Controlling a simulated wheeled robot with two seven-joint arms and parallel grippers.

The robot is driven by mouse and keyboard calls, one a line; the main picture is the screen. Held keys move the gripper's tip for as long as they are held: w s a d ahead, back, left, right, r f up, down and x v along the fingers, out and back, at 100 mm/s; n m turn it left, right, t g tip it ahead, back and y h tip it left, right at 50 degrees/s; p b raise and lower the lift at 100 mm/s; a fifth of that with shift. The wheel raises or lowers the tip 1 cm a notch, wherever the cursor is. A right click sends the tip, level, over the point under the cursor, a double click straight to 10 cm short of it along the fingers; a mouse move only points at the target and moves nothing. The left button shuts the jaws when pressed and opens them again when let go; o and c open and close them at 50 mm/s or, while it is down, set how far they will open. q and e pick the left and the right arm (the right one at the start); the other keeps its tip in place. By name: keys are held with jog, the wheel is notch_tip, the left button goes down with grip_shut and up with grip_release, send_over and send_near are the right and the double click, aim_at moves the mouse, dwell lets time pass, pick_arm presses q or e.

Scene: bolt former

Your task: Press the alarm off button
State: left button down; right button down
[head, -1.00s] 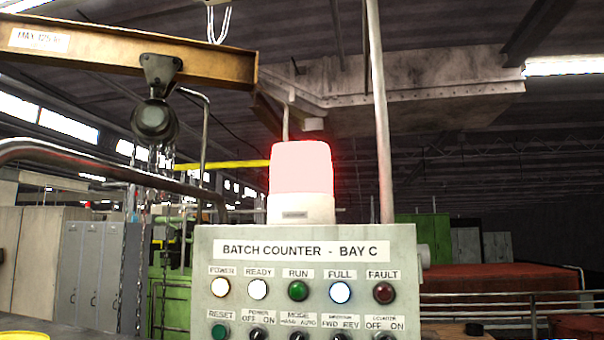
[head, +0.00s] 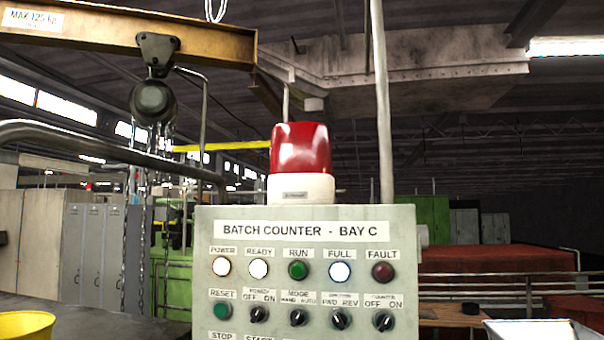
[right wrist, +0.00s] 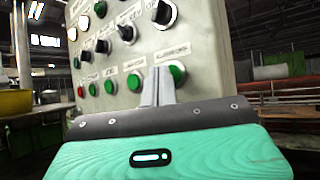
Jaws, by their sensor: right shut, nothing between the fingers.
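The grey control panel, labelled BATCH COUNTER - BAY C (head: 405,235), stands in the middle of the head view. A beacon with a red dome (head: 301,150) sits on top, unlit now. In the right wrist view, the alarm off button (right wrist: 178,73) is green, at the right end of the bottom row under a small label. My right gripper (right wrist: 158,86) is shut and empty, its tips in front of the panel right beside that button, overlapping its left edge. I cannot tell whether they touch it. My left gripper is not in view.
Other green buttons, including one left of my fingers (right wrist: 134,82), and a red button (right wrist: 80,92) share the row. Black selector knobs (right wrist: 126,32) are above. A yellow container (head: 25,325) stands at the left. A hoist (head: 153,97) hangs at the upper left.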

jog(key=shift+s, duration=0.2)
jog(key=s, duration=0.2)
jog(key=s+a+p, duration=0.1)
jog(key=s, duration=0.2)
jog(key=shift+s+a, duration=0.35)
jog(key=shift+a, duration=0.05)
jog(key=shift+f, duration=0.1)
dwell(0.4)
